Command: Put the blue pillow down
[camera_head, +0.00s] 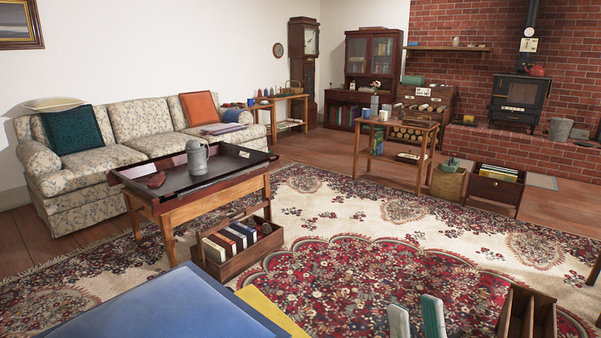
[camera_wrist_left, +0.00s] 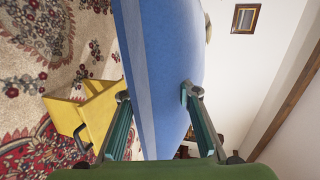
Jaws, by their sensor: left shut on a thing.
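The blue pillow (camera_head: 165,308) fills the bottom left of the head view, close to the camera. In the left wrist view the blue pillow (camera_wrist_left: 165,60) stands between the two fingers of my left gripper (camera_wrist_left: 158,108), which is shut on it. The left gripper is hidden in the head view. My right gripper (camera_head: 416,318) shows at the bottom of the head view, its two fingers apart and nothing seen between them.
A floral sofa (camera_head: 105,157) holds a teal cushion (camera_head: 72,130) and an orange cushion (camera_head: 199,108). A tray table (camera_head: 205,205) with a grey jug (camera_head: 197,157) stands before it. A wooden crate (camera_head: 238,250) sits on the rug. A yellow object (camera_head: 270,312) is beside the pillow.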

